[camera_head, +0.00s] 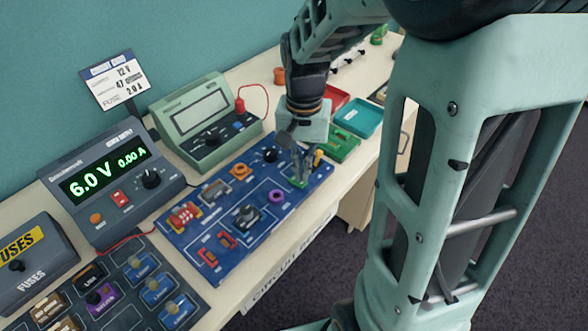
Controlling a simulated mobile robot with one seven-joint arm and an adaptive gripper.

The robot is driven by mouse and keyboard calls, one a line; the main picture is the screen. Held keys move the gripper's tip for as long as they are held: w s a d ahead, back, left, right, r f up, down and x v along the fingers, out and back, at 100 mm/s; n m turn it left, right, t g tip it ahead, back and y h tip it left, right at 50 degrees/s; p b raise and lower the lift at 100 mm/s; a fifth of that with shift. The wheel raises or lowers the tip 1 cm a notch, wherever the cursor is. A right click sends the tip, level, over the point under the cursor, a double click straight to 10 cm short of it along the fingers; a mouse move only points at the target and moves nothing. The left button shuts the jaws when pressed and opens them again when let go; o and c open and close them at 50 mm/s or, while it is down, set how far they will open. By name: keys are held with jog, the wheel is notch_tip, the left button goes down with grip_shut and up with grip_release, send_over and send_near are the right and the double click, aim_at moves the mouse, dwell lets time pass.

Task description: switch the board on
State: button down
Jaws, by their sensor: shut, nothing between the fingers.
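The blue circuit board (268,226) lies flat on the bench and carries several parts. They include a red terminal block (185,215), an orange ring (240,171), a purple ring (276,196), a black knob (271,155) and a dark round part (247,217). My gripper (300,172) points down over the board's right end, shut and empty. Its fingertips are close to a small green part (298,183) there; I cannot tell whether they touch it. The gripper hides some of that end, and no switch is clearly readable.
The power supply (111,183) shows 6.0 V and 0.00 A. A green meter (205,120) stands behind the board. A dark tray of parts (130,290) and a fuses box (30,262) are at left. Green (342,143) and teal trays (358,117) sit beyond my gripper.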

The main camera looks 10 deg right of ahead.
jog(key=shift+f+b, duration=0.75)
jog(key=shift+f, duration=0.35)
jog(key=shift+r, duration=0.1)
notch_tip(320, 180, up, 7)
jog(key=p, duration=0.6)
dwell(0.5)
